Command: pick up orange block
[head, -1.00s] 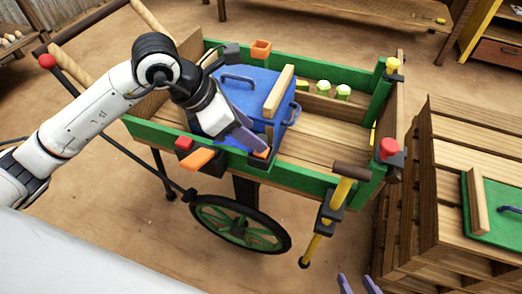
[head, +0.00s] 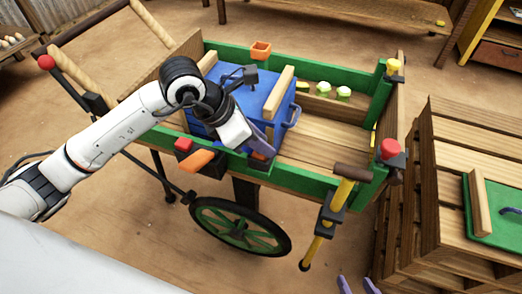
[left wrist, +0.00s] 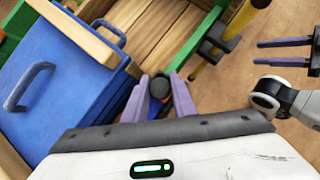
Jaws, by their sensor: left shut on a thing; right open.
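My right gripper (left wrist: 285,52) is open and empty at the upper right of that view. Its fingertips also show at the bottom of the head view (head: 358,286).
A blue box (head: 232,95) with handles sits in the cart under my left arm. A red block (head: 183,145) and an orange bar (head: 197,160) are on the near wall. Wooden crates (head: 450,150) stand at the right.

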